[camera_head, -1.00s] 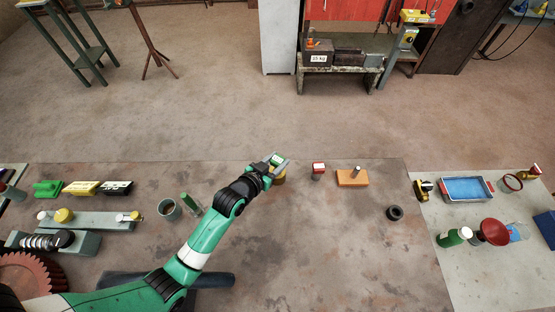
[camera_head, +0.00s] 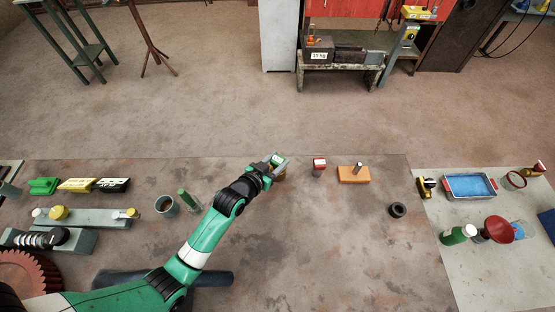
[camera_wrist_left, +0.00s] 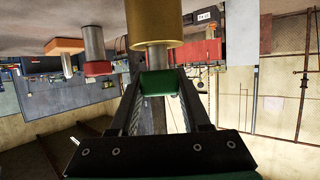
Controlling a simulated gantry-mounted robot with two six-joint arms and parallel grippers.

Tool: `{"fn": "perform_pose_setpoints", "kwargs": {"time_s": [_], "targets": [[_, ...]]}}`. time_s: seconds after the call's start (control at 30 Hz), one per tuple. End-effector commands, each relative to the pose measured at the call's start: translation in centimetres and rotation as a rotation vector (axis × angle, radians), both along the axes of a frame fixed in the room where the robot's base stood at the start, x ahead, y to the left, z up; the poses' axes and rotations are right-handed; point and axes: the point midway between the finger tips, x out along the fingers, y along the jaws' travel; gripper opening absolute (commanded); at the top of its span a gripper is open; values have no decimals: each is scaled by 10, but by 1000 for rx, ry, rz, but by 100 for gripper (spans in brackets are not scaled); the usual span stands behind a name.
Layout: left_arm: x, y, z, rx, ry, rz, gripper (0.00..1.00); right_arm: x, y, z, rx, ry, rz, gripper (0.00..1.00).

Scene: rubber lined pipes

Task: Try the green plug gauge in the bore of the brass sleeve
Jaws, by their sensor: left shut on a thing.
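My left gripper (camera_head: 271,167) is shut on the green plug gauge (camera_head: 278,158) at the far edge of the table. In the left wrist view, which is upside down, the gripper's fingers (camera_wrist_left: 158,92) hold the gauge's green handle (camera_wrist_left: 158,83). Its steel end points at the brass sleeve (camera_wrist_left: 155,22) and meets the sleeve's near end, in line with it. I cannot tell whether the steel end is inside the bore. In the head view the brass sleeve (camera_head: 281,176) is mostly hidden behind the gripper. My right gripper is not in view.
A red-topped gauge (camera_head: 319,167) and an orange block with a steel pin (camera_head: 353,175) stand right of the sleeve. A dark ring (camera_head: 397,209) lies farther right. A cup (camera_head: 166,206) and a green-handled item (camera_head: 187,199) stand left.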

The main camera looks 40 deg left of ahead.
Motion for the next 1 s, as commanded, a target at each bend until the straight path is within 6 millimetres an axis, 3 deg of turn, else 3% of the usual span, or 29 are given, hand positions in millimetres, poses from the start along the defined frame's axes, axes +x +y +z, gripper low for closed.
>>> {"fn": "perform_pose_setpoints", "kwargs": {"time_s": [0.83,0.87,1.0], "targets": [[0,0,-22,0,-1,0,0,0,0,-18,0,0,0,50],[0,0,-22,0,-1,0,49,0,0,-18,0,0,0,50],[0,0,-21,0,-1,0,74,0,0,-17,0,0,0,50]]}}
